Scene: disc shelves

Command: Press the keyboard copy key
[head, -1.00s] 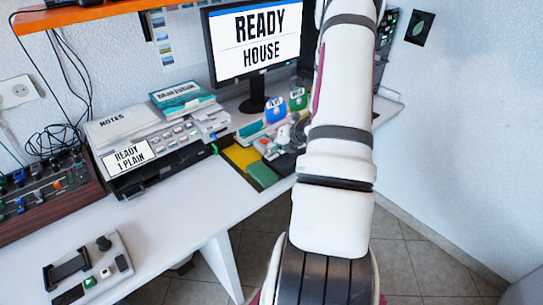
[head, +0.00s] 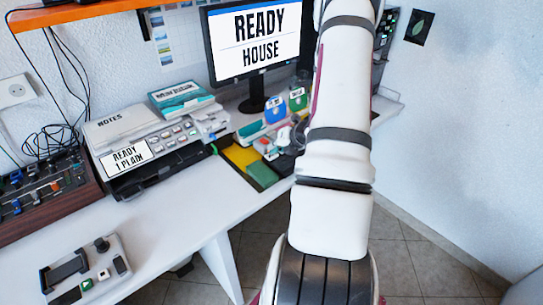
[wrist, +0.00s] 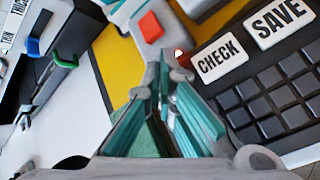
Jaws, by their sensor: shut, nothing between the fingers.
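The dark keyboard (wrist: 228,100) fills the right side of the wrist view, with rows of blank dark keys. Its white CHECK key (wrist: 221,62) and SAVE key (wrist: 278,22) show at the upper edge. No key marked copy can be read. My gripper (wrist: 168,72) is shut and empty, with teal inner fingers. Its tips appear just left of the CHECK key; I cannot tell their height above it. In the head view the keyboard (head: 285,163) is partly hidden behind my arm, and my gripper is hidden.
A pale device with a red-orange button (wrist: 150,27) lies beyond the fingertips on a yellow mat (wrist: 106,65). The printer (head: 165,150) stands left, with a green lever (wrist: 64,60). The monitor (head: 255,40) reads READY HOUSE.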

